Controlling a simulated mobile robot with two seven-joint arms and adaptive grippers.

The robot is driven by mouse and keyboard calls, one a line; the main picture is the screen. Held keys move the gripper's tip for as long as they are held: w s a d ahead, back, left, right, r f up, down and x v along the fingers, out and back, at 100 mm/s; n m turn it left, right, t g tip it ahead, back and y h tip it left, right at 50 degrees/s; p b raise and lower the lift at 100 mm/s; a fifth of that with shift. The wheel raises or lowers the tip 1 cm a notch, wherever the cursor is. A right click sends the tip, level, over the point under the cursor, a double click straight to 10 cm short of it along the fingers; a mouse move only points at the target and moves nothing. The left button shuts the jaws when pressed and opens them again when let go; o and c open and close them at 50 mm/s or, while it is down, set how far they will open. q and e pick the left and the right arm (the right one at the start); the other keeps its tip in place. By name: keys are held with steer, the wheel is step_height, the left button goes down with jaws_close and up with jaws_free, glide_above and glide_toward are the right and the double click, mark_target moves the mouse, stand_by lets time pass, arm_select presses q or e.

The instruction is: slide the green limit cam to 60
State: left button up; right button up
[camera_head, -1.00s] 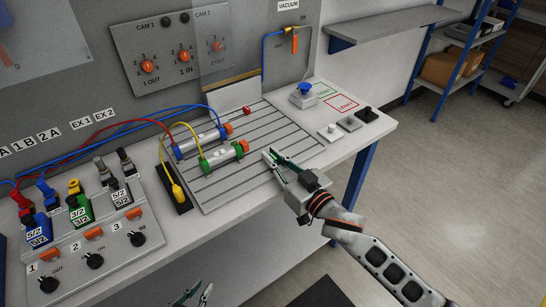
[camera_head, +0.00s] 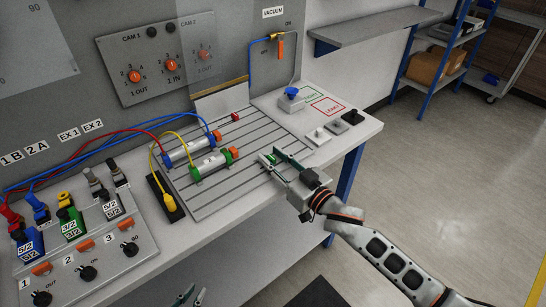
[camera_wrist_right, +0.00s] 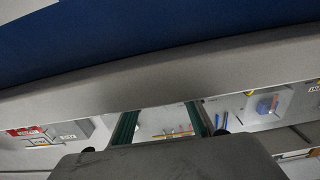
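I cannot make out a green limit cam in these views. A grey panel with a printed 90 (camera_head: 35,30) is cut off at the upper left of the head view; no cam shows on it. My right gripper (camera_head: 270,156) is open and empty, above the right front part of the slotted plate. Its two green fingers stand apart in the right wrist view (camera_wrist_right: 162,122). It is right of a cylinder with green end caps (camera_head: 212,165), apart from it. My left gripper (camera_head: 190,297) shows only its tips at the bottom edge, apart and empty.
The slotted plate (camera_head: 245,170) carries a second cylinder with blue caps (camera_head: 188,150) and hoses. A valve block (camera_head: 110,255) stands at the lower left. A CAM 1 / CAM 2 knob panel (camera_head: 150,75) is on the back wall. Floor at the right is clear.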

steer(key=v, duration=1.1)
steer(key=shift+s+d, duration=0.2)
steer(key=shift+s, duration=0.05)
steer(key=shift+f, duration=0.1)
steer(key=s+d+f+m+g+h, duration=0.1)
steer(key=s+d+f+h, duration=0.3)
steer(key=s+f, duration=0.4)
steer(key=s+d+f+m+g+h, duration=0.1)
steer(key=s+d+f, duration=0.5)
steer(key=f, duration=1.1)
steer(key=s+g+h, duration=0.1)
steer(key=s+h, duration=0.1)
steer(key=s, duration=0.1)
steer(key=shift+s+d+m+g+h, duration=0.2)
steer(key=shift+d+m+g+h, duration=0.15)
steer(key=shift+m+g+h, duration=0.05)
steer(key=shift+r, duration=0.1)
stand_by(0.5)
